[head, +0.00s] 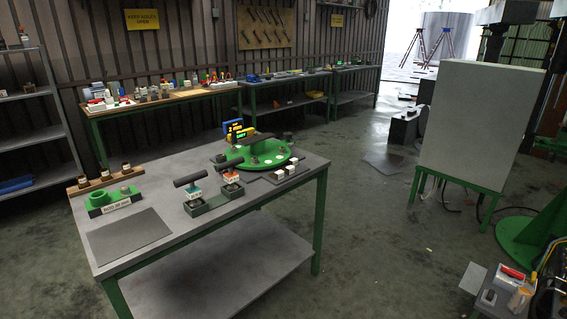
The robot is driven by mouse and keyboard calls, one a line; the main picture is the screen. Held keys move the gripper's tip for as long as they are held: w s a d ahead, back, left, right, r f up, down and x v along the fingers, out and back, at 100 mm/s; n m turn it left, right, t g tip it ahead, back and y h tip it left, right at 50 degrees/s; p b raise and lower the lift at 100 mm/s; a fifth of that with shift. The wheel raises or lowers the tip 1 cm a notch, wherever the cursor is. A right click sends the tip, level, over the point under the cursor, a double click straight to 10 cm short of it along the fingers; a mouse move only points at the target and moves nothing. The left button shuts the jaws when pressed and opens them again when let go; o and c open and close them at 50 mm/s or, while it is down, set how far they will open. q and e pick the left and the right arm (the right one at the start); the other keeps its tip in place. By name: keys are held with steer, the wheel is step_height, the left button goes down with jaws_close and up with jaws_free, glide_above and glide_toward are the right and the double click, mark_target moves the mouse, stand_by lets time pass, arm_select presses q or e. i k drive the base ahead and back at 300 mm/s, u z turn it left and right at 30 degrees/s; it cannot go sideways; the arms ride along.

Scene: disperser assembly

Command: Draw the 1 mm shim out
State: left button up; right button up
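A green round plate (281,159) stands on the grey table (214,221), with a dark bar (250,141) across it and a small lit display (235,131) behind it. I cannot tell which thing is the 1 mm shim. Neither of my grippers shows in the head view.
A green ring fixture (99,199) with a lettered plate, a wooden strip with knobs (79,186) and a grey mat (130,237) lie on the table's left. Small white blocks (280,174) sit at the right. A white panel (475,125) stands farther right.

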mark_target(294, 162)
steer(key=z, duration=0.05)
steer(key=i, duration=0.95)
steer(key=u, duration=0.45)
steer(key=i, duration=1.3)
steer(key=u, duration=0.55)
